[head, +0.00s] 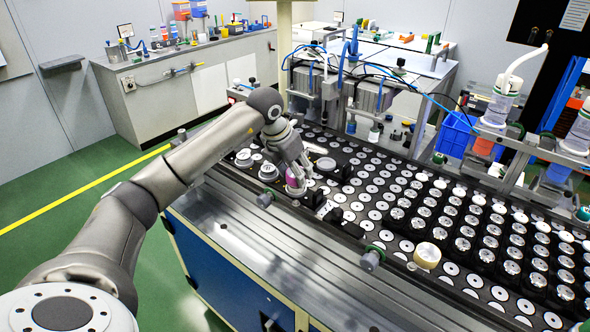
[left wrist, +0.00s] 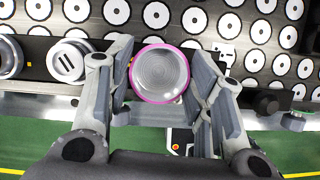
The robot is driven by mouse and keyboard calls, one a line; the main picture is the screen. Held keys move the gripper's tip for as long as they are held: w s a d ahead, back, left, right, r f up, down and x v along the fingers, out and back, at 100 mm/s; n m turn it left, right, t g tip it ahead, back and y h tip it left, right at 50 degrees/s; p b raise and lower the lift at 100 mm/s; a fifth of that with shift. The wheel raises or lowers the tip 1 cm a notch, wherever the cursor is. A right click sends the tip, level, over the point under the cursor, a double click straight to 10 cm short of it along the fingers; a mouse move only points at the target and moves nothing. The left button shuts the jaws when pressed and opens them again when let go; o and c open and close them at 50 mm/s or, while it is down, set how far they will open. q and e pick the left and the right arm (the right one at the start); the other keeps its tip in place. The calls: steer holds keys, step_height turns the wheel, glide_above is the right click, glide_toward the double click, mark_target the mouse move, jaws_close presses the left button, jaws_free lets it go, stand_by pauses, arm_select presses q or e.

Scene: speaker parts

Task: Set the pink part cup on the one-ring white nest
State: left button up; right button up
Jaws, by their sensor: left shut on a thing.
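The pink part cup (head: 293,181) is between the fingers of my left gripper (head: 298,174), near the front edge of the parts table. In the left wrist view the cup (left wrist: 159,74) shows a pink rim and a grey ribbed inside, with a finger on each side. My left gripper is shut on it. A white round nest (head: 268,171) sits to the left of the cup; in the left wrist view this nest (left wrist: 70,62) has two dark bars on top. Another white nest (head: 243,157) lies further left, partly cut off in the left wrist view (left wrist: 8,56). Their ring marks are too small to tell. My right gripper is not in view.
Rows of white discs with dark centres (head: 375,188) cover the black table behind and to the right. A larger pale disc (head: 326,164) lies right of the gripper. A cream roll (head: 427,255) stands further right.

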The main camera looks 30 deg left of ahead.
arm_select(q)
steer(key=shift+f, duration=0.25)
steer(key=o, duration=1.2)
steer(key=v, duration=1.2)
